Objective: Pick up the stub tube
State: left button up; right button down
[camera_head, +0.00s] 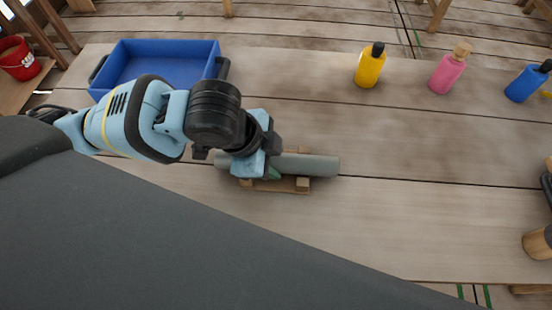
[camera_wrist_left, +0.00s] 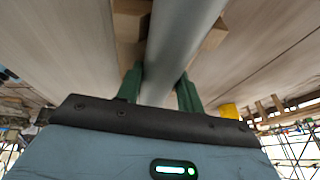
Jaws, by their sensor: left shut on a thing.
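The stub tube (camera_head: 312,165) is a grey-green cylinder lying level across a small wooden cradle (camera_head: 290,187) on the table. My left gripper (camera_head: 272,172) is over the tube's left part, with its fingers down around it. In the left wrist view the grey tube (camera_wrist_left: 182,45) runs between the two green fingers of the gripper (camera_wrist_left: 160,90), which are shut on it. The wooden cradle shows behind the tube there. The arm hides part of the tube in the head view.
A blue tray (camera_head: 150,48) stands at the back left of the table (camera_head: 420,210). Yellow (camera_head: 369,68), pink (camera_head: 446,74) and blue (camera_head: 525,84) bottles stand along the back right. A red bucket (camera_head: 18,60) is at far left. The table right of the tube is clear.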

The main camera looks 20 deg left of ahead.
pick_arm(q)
notch_tip(320, 180, up, 10)
jog(key=shift+r+p, duration=0.1)
jog(key=shift+p, duration=1.05)
